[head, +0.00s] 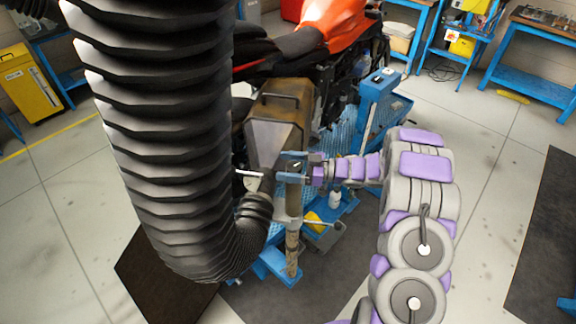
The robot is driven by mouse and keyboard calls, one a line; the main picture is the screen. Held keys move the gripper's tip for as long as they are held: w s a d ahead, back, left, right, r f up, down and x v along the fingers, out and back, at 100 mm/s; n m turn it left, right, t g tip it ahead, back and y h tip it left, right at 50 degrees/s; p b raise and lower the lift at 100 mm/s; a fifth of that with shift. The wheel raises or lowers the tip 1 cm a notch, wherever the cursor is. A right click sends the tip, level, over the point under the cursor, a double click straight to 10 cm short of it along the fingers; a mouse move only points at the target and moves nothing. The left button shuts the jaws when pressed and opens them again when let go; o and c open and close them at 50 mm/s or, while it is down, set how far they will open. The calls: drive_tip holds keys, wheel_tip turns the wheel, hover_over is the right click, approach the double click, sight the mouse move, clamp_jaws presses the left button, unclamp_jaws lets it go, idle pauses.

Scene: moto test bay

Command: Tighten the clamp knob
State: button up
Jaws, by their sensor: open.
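My gripper (284,166) reaches in from the right, its fingers open and pointing left. It is at the right side of a metal exhaust hood (268,138) and above an upright stand post (292,248). A thin white rod (247,174) sticks out to the left by the hood's narrow lower end. I cannot make out the clamp knob for sure; the fingers and the hood crowd that spot. I cannot tell whether the fingers touch anything.
A large black corrugated hose (170,130) fills the left foreground and curves into the hood. An orange motorcycle (330,22) stands behind on a blue lift (345,130). A blue box (378,98), a yellow part (314,222) and blue benches (535,86) are around.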

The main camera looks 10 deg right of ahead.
drive_tip(key=shift+c, duration=0.4)
drive_tip(key=c, duration=0.9)
